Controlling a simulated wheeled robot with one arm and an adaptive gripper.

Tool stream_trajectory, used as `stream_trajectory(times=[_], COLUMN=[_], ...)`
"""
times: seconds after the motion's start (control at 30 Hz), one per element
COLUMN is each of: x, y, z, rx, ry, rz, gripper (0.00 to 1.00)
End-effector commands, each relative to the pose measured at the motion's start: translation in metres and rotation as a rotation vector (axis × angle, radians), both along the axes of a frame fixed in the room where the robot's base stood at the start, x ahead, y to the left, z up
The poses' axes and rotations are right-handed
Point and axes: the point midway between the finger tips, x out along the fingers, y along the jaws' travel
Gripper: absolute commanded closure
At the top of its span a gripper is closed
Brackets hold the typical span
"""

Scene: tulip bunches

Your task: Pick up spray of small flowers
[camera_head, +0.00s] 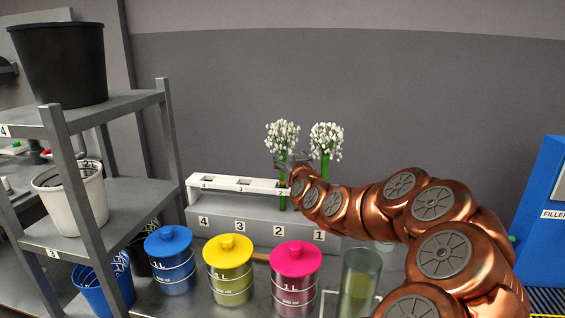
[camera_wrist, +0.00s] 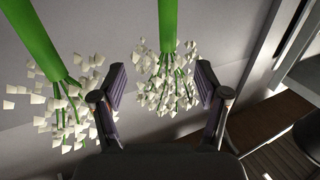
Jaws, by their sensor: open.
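Two sprays of small white flowers on green stems stand upright in the rack (camera_head: 232,222). The left spray (camera_head: 282,135) is at slot 2 and the right spray (camera_head: 326,138) is towards slot 1. My gripper (camera_head: 287,162) is at the left spray's stem, just below its blossoms, partly hidden by my copper arm. In the wrist view my gripper (camera_wrist: 160,92) is open, with one spray (camera_wrist: 168,75) seen between its two fingers. The other spray (camera_wrist: 68,108) is outside the left finger. I cannot tell whether either finger touches a stem.
Blue (camera_head: 170,262), yellow (camera_head: 229,270) and pink (camera_head: 294,277) lidded cans stand in front of the rack. A glass cylinder (camera_head: 359,283) is at their right. A grey shelf (camera_head: 120,102) with buckets stands left. A blue box (camera_head: 545,205) is far right.

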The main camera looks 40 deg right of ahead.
Motion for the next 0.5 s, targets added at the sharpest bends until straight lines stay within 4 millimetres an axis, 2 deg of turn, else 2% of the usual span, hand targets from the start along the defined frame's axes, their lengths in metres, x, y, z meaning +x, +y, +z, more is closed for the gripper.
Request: stream_trajectory(times=[0.27,0.5], x=[0.018,0.044], y=[-0.005,-0.015], z=[0.001,0.002], rx=[0.002,0.003], ry=[0.002,0.003], rz=[0.005,0.004], gripper=[0.26,0.26])
